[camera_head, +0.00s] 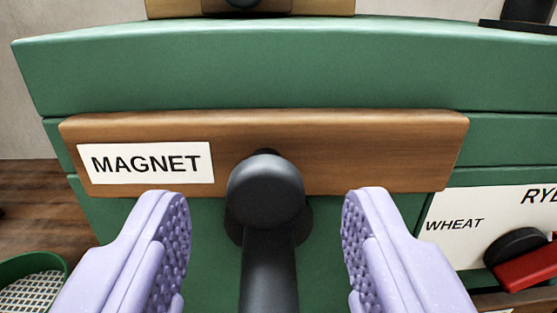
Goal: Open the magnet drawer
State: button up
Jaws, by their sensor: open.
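The magnet drawer (360,150) is a brown wooden front with a white label reading MAGNET (146,163), set in a green cabinet (300,70). The drawer front looks closed against the cabinet or nearly so; I cannot tell exactly. A dark round knob (265,192) sits at the middle of the drawer. A dark bar extends below it toward me. My gripper (264,220) is open, with one lilac finger on each side of the knob and bar. Neither finger visibly touches them.
At the right a white panel (470,205) reads WHEAT and part of another word, with a black and red selector (525,262) below. A green-rimmed sieve (50,262) is at the lower left. Wooden and dark parts (310,6) stand atop the cabinet.

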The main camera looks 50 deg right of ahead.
jog(key=shift+x, duration=0.8)
grip_shut()
jog(key=shift+a, duration=0.1)
